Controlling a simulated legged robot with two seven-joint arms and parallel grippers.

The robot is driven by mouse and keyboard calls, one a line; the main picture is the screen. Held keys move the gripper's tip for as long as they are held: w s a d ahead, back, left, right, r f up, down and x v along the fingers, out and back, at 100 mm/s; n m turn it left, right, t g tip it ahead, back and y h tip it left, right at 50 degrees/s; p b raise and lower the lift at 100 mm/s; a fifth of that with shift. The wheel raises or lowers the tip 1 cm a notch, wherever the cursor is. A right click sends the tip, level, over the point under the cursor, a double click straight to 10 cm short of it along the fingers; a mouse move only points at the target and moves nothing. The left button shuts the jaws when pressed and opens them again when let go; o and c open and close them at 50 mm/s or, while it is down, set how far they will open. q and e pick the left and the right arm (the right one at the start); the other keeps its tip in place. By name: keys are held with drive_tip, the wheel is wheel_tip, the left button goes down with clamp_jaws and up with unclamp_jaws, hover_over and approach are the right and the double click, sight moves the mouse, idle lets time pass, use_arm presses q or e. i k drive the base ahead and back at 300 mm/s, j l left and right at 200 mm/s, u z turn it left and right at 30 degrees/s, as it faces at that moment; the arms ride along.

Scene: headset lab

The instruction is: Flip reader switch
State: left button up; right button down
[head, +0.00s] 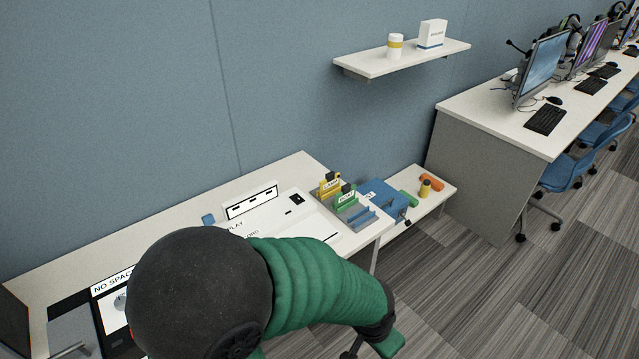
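A white device with a flat panel (307,224) sits on the near white desk. A small black square part (297,198), which may be the switch, is at its back right; its position cannot be read. A black-framed strip with dark marks (252,202) stands along the back edge. Partly covered lettering ending in "LAY" and "ORD" is on the panel. I cannot tell for sure which part is the reader. My green arm with a large black rounded joint crosses the foreground and hides the panel's front. Neither gripper shows clearly.
Right of the panel is a grey tray (352,216) with yellow and green labelled holders, then a blue box (383,197). Orange and green items lie on a low side table (440,186). A "NO SPAC…" board (110,285) is left. A wall shelf (400,58) hangs above.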

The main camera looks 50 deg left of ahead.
sight(298, 198)
drive_tip(key=i+u, duration=0.3)
drive_tip(key=u, duration=0.15)
drive_tip(key=i+l+u, duration=0.15)
drive_tip(key=i+u, duration=0.15)
drive_tip(key=u, duration=0.15)
drive_tip(key=i+l+u, duration=0.25)
drive_tip(key=u, duration=0.15)
